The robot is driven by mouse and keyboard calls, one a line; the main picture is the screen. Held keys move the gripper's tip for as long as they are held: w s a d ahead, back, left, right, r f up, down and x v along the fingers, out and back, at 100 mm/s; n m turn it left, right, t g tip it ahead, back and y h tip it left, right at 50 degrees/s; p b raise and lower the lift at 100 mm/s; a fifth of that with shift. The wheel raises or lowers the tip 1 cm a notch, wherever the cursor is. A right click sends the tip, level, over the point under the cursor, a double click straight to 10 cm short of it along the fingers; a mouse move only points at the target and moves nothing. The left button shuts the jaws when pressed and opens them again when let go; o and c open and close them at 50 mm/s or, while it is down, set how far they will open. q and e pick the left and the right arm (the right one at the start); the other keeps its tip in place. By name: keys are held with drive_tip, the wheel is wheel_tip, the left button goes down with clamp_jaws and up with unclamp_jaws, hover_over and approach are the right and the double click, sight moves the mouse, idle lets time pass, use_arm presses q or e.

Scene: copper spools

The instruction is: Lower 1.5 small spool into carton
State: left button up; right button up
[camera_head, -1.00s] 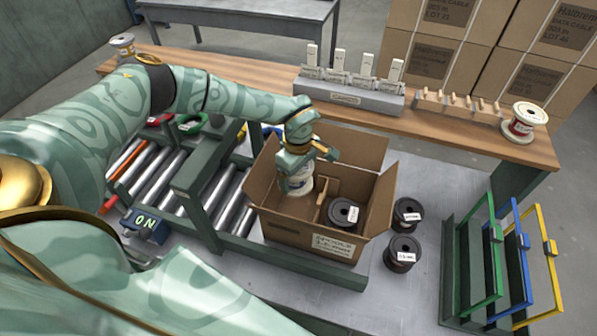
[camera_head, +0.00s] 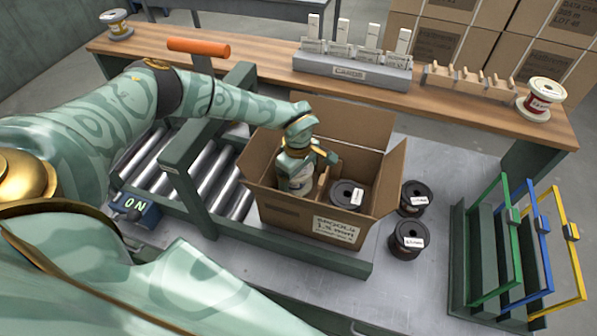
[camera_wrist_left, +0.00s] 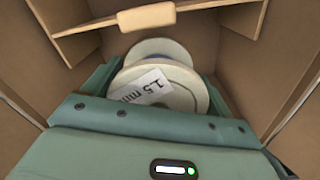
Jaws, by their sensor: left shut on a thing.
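The 1.5 mm small spool (camera_head: 297,187) is pale, with a "1.5 mm" label that reads in the left wrist view (camera_wrist_left: 185,98). My left gripper (camera_head: 300,166) is shut on it and points down into the left part of the open carton (camera_head: 285,213). In the left wrist view the jaws (camera_wrist_left: 158,105) lie either side of the spool, between the carton walls. The spool's lower end is hidden, so I cannot tell whether it touches the floor. A cardboard divider (camera_head: 322,187) stands beside it. My right gripper is not in view.
A black spool (camera_head: 346,194) sits in the carton's right part. Two black spools (camera_head: 415,197) (camera_head: 407,240) stand outside, right of the carton. Green, blue and yellow frames (camera_head: 518,245) stand further right. Carton flaps (camera_head: 390,178) stick up. Rollers (camera_head: 215,185) lie left.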

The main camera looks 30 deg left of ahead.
use_arm(q)
drive_tip(key=shift+f+b, duration=1.4)
drive_tip(key=shift+f, duration=1.05)
drive_tip(key=o, duration=1)
drive_tip(key=shift+o, duration=0.2)
wheel_tip(320, 180, up, 16)
drive_tip(key=p, duration=0.2)
drive_tip(key=shift+r, duration=0.15)
